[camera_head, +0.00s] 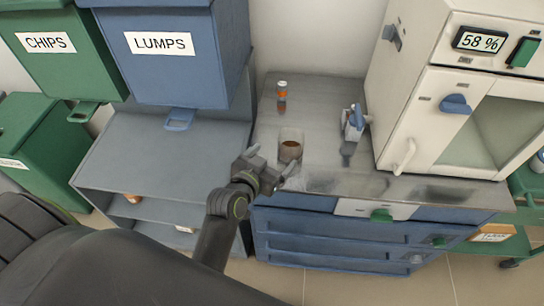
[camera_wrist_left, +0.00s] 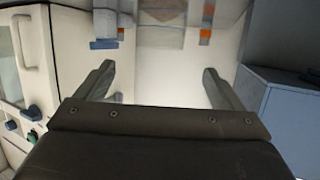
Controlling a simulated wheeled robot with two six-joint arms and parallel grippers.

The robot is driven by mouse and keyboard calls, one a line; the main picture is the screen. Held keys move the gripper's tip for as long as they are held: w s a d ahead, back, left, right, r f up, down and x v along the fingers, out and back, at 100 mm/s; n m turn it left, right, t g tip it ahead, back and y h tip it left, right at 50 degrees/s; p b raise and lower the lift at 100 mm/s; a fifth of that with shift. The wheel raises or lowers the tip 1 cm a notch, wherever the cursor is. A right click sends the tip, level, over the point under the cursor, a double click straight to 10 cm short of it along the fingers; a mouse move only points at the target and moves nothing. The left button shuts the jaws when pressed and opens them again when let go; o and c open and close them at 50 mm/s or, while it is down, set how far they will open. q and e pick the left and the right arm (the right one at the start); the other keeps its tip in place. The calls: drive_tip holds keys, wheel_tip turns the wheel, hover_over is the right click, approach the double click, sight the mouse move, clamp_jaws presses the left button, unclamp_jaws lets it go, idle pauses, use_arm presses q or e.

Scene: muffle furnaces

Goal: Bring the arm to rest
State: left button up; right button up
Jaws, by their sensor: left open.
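My left arm comes in from the lower left in the head view. Its gripper (camera_head: 271,166) is at the front edge of the grey worktop (camera_head: 315,100), in front of a glass beaker (camera_head: 290,146) with brown contents. The fingers are spread apart and nothing is between them. In the left wrist view the two fingers of the left gripper (camera_wrist_left: 158,82) also stand wide apart and empty. I cannot tell from the head view whether a finger touches the beaker. My right gripper is in neither view.
A small orange bottle (camera_head: 282,93) and a white-and-blue bottle (camera_head: 354,122) stand on the worktop. A white furnace (camera_head: 440,110) reading 58 % is at right. Blue LUMPS (camera_head: 165,70) and green CHIPS (camera_head: 50,65) bins are at left. Blue drawers (camera_head: 340,235) lie below.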

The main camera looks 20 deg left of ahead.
use_arm(q)
drive_tip(key=s+a+f+n+g+y, duration=0.15)
drive_tip(key=s+a+g, duration=0.25)
drive_tip(key=s, duration=0.5)
drive_tip(key=s+a+f+g+y, duration=0.1)
drive_tip(key=s+a+f+g, duration=0.25)
drive_tip(key=s, duration=0.45)
drive_tip(key=s+a+f+g+y, duration=0.1)
drive_tip(key=s+a+f+g, duration=0.2)
drive_tip(key=s, duration=0.6)
wheel_tip(320, 180, down, 22)
drive_tip(key=a+g, duration=0.2)
drive_tip(key=a, duration=0.1)
drive_tip(key=s+d+f, duration=0.1)
drive_tip(key=s+f, duration=1.3)
drive_tip(key=f, duration=0.2)
drive_tip(key=shift+s+d+f+g+h, duration=0.35)
drive_tip(key=shift+d, duration=0.05)
